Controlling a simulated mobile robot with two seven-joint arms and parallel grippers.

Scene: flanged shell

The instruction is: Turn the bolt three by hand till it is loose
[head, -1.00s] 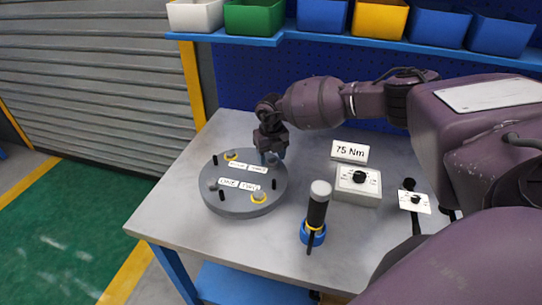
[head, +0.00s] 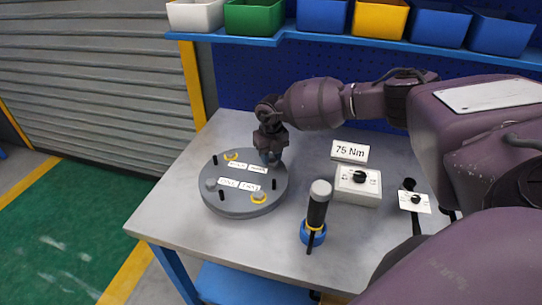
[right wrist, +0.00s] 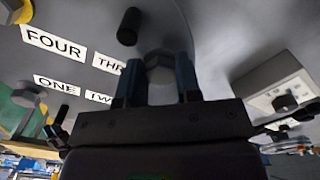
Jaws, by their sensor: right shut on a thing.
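The round grey flanged shell (head: 240,207) lies on the bench. My right gripper (head: 270,158) points down at its back right edge. In the right wrist view, the hex head of bolt three (right wrist: 160,78) sits between the two blue-grey fingers of my right gripper (right wrist: 156,84), which is shut on it. The partly covered label "THR" (right wrist: 108,63) is beside it. In the head view the fingers mostly hide this bolt. Other bolts show at the back left (head: 232,155), left (head: 210,184) and front (head: 258,197); the back-left and front ones have yellow rings. My left gripper is out of view.
Black pegs stand up from the shell; one (right wrist: 129,26) is near the gripper. A black-handled tool in a blue holder (head: 314,235), a dial box (head: 358,185) and a "75 Nm" sign (head: 349,151) stand to the right. Bare bench (head: 180,215) lies left of the shell.

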